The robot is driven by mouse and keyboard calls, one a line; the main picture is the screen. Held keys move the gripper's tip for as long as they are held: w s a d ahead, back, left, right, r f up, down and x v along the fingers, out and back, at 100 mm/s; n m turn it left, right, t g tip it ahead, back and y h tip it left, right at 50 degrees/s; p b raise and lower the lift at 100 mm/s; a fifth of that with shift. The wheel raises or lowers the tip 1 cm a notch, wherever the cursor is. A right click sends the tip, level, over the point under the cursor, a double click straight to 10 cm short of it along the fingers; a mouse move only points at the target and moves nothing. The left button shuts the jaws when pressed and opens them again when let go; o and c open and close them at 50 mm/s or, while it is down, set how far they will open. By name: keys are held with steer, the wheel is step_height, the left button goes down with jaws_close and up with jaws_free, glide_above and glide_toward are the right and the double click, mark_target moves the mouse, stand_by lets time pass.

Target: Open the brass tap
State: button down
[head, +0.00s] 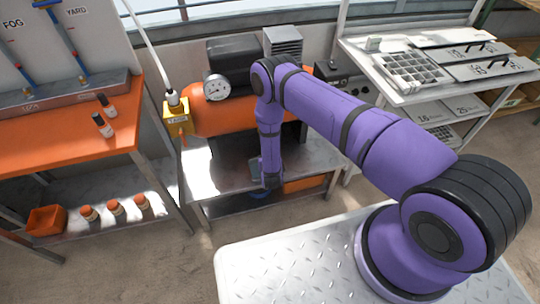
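A yellow, brass-coloured fitting (177,119) with a small dark label is at the left end of the orange tank (212,117). A pale hose comes down to its top. My gripper (271,182) points down at the end of my purple arm, in front of the tank's stand. It is to the right of the yellow fitting and lower in the picture, well apart from it. Its fingers are too small and dark to tell open from shut. My arm hides part of the tank.
A round gauge (216,87) is on the tank, right of the fitting. A rack (390,95) with a cell tray stands right. Bare floor (215,262) lies in front.

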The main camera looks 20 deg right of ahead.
stand_by(0.5)
steer(key=c, duration=1.1)
jaws_free()
steer(key=v, duration=1)
steer(key=shift+s+a+r, duration=0.15)
steer(key=shift+s, duration=0.2)
steer(key=shift+w+r, duration=0.1)
